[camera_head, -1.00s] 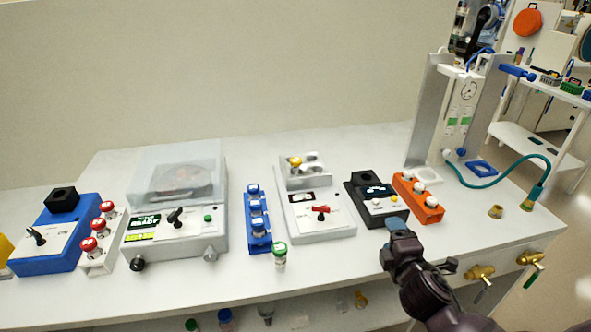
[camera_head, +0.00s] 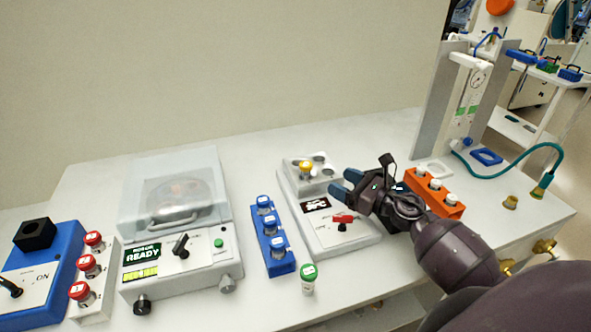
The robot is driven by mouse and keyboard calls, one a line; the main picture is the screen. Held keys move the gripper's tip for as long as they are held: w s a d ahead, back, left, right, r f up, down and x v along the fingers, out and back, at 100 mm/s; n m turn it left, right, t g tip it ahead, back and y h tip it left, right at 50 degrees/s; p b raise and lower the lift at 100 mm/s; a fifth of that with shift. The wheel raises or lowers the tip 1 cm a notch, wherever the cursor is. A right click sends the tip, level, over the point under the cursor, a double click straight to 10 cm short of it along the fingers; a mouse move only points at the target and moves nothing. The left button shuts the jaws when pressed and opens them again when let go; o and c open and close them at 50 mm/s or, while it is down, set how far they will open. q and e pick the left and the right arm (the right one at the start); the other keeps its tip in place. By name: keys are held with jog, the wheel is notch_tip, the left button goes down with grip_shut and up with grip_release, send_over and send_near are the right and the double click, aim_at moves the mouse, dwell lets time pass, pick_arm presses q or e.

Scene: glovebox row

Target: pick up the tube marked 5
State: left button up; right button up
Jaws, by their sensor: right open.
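Several capped tubes stand on the bench; I cannot read a 5 on any cap. A green-capped tube (camera_head: 308,280) stands alone near the front edge. Blue-capped tubes (camera_head: 270,228) stand in the blue rack (camera_head: 283,266). Red-capped tubes (camera_head: 88,265) stand in a white rack at left. A yellow-capped tube (camera_head: 305,169) sits in the grey block (camera_head: 322,185) of a white device. White-capped tubes (camera_head: 434,184) stand in an orange rack (camera_head: 452,209). My right gripper (camera_head: 346,184) is open and empty, just right of the yellow-capped tube, over the device. My left gripper is not in view.
A centrifuge (camera_head: 205,265) with a clear lid stands at left, a blue device (camera_head: 45,265) beyond it. A tall stand (camera_head: 443,100) with a teal hose (camera_head: 500,177) is at right. My right arm hides the black device's place.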

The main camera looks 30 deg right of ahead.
aim_at(311, 168)
jog(key=shift+w+a+r, duration=0.1)
jog(key=shift+w+a, duration=0.1)
jog(key=shift+w, duration=0.25)
jog(key=x, duration=0.3)
jog(key=shift+w+p, duration=0.1)
jog(key=shift+p, duration=0.3)
jog(key=shift+w+a, duration=0.3)
jog(key=shift+w, duration=0.25)
jog(key=shift+w+a, duration=0.2)
jog(key=shift+w, duration=0.3)
jog(key=p+x, duration=0.1)
jog(key=x, duration=0.3)
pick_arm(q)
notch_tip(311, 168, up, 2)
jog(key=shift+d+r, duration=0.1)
pick_arm(e)
jog(key=c, duration=1.1)
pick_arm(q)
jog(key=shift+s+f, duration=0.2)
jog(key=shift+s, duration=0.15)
